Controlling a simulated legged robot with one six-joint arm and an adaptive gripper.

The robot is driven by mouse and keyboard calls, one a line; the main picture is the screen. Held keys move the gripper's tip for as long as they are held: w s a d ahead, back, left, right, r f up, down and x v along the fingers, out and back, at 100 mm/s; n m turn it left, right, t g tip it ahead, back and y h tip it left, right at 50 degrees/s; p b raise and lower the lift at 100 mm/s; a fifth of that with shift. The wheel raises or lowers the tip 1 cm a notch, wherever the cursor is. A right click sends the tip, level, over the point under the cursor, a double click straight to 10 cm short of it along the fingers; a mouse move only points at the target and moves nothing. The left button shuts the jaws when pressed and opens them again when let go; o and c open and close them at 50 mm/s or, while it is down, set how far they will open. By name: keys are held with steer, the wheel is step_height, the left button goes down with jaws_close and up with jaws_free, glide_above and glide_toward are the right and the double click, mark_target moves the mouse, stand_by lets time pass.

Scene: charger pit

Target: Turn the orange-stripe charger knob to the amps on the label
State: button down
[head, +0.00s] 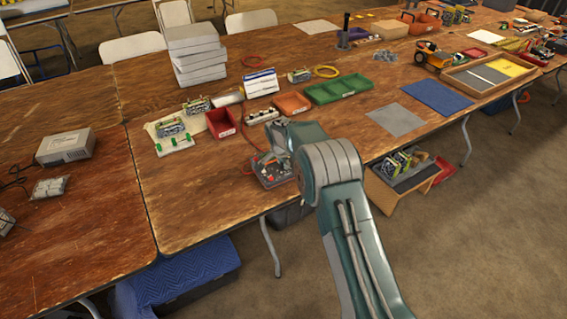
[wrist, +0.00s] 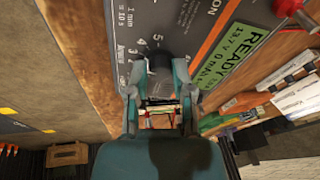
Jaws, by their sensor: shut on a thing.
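The charger (head: 270,172) is a grey box near the front edge of the main table, partly hidden by my arm in the head view. In the wrist view its dark grey panel (wrist: 176,28) fills the upper middle, with a thin orange stripe (wrist: 217,42), a green screen (wrist: 262,52) reading READY, and numbers, among them 4, 5 and 6. My gripper (wrist: 158,80) is shut on the dark knob (wrist: 160,66), one finger on each side. The fingers cover part of the dial. I cannot tell where the knob points, and no amps label is readable.
A red bin (head: 221,123), an orange tray (head: 291,104) and a green tray (head: 343,88) stand behind the charger. A stack of grey cases (head: 195,55) is farther back. Another grey box (head: 65,146) sits on the left table. Bare wood lies left of the charger.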

steer(key=shift+a+f+m, duration=0.1)
steer(key=shift+f+m, duration=0.05)
steer(key=shift+m, duration=0.25)
steer(key=shift+c, duration=2.4)
jaws_free()
steer(key=shift+a, duration=0.1)
steer(key=shift+s+r, duration=0.1)
steer(key=shift+r, duration=0.35)
steer(key=v, duration=1.1)
steer(key=shift+r, duration=0.1)
